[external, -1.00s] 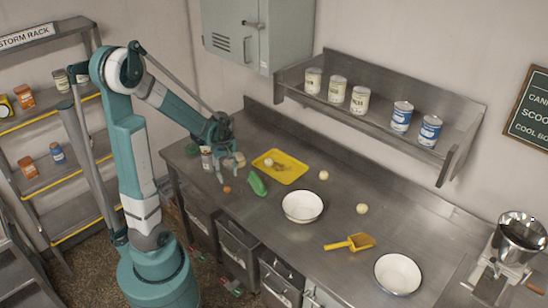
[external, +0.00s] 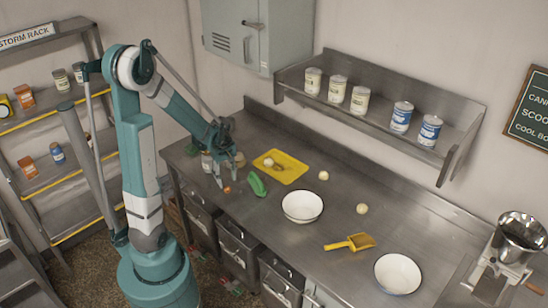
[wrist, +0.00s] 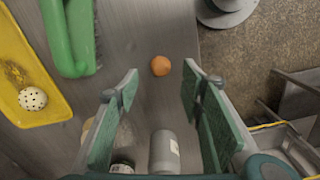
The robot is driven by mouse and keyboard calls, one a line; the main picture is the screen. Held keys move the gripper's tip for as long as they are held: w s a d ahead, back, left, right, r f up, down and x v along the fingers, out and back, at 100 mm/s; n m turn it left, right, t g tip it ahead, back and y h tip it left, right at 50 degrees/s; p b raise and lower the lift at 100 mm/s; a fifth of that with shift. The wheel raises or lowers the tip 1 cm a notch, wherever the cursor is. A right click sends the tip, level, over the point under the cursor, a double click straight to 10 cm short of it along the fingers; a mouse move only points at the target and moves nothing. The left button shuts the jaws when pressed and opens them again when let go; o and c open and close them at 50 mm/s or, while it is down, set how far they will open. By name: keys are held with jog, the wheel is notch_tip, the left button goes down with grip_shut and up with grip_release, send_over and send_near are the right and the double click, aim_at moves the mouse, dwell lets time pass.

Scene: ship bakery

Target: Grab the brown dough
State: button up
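A small orange-brown ball (external: 227,189), the closest match to the brown dough, lies on the steel counter near its front edge. In the wrist view the ball (wrist: 160,66) sits between and beyond my fingertips, untouched. My gripper (external: 229,174) hangs over the counter's left part, close above the ball. In the wrist view my gripper (wrist: 161,80) is open, its two green-padded fingers wide apart with nothing held. A paler tan lump (wrist: 88,126) is mostly hidden behind the left finger.
A green-handled brush (external: 257,183) and a yellow tray (external: 297,174) with a speckled ball lie right of my gripper. A grey-white jar (wrist: 164,152) stands below my fingers in the wrist view. A white bowl (external: 302,207) and pale balls lie farther right.

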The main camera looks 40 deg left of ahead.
aim_at(227, 187)
jog(key=shift+f, duration=0.45)
jog(key=shift+f, duration=2.6)
jog(key=shift+c, duration=0.7)
jog(key=c, duration=0.7)
